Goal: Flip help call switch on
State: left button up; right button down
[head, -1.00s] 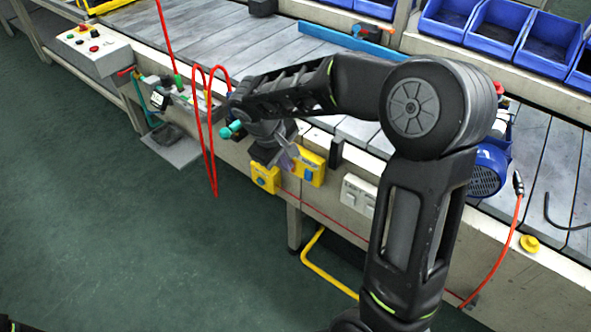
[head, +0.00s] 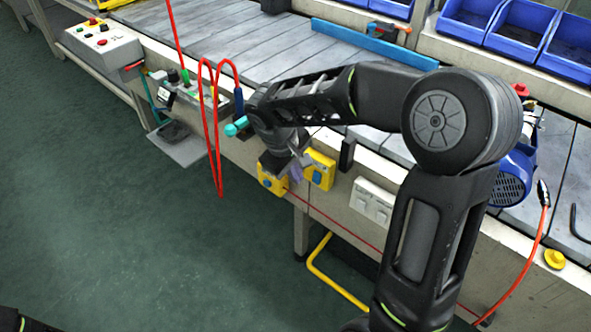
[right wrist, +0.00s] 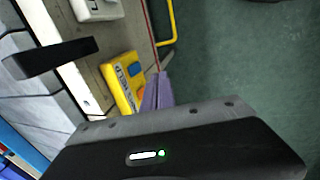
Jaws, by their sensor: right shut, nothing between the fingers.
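Two yellow boxes sit on the side of the conveyor frame in the head view, a left one (head: 272,180) and a right one (head: 321,171). In the right wrist view one yellow box (right wrist: 124,82) shows a blue part and a label too small to read. I cannot tell which fitting is the help call switch. My right gripper (head: 297,170) is in front of the frame between the yellow boxes. Its purplish fingers (right wrist: 158,92) are shut and empty, beside the yellow box in the wrist view; contact cannot be told. My left gripper is not in view.
A white switch plate (head: 372,201) is on the frame to the right. A red cord (head: 219,150) hangs at the left, and a yellow bent bar (head: 330,275) sticks out below. A black block (head: 347,155) stands at the conveyor's edge. The green floor in front is clear.

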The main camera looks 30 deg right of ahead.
aim_at(312, 179)
jog(key=shift+w+d+f, duration=0.3)
jog(key=shift+d+f, duration=0.65)
jog(key=shift+f, duration=0.25)
jog(key=shift+w+d+f, duration=0.25)
jog(key=shift+d+f, duration=0.7)
jog(key=shift+f, duration=0.2)
jog(key=shift+w+d+f, duration=0.3)
jog(key=shift+d+f, duration=0.65)
jog(key=shift+f, duration=0.25)
jog(key=f+b, duration=0.1)
jog(key=b, duration=0.2)
jog(key=shift+w+d+h, duration=0.1)
jog(key=shift+h, duration=0.3)
jog(key=shift+d+r, duration=0.1)
jog(key=shift+r, duration=0.35)
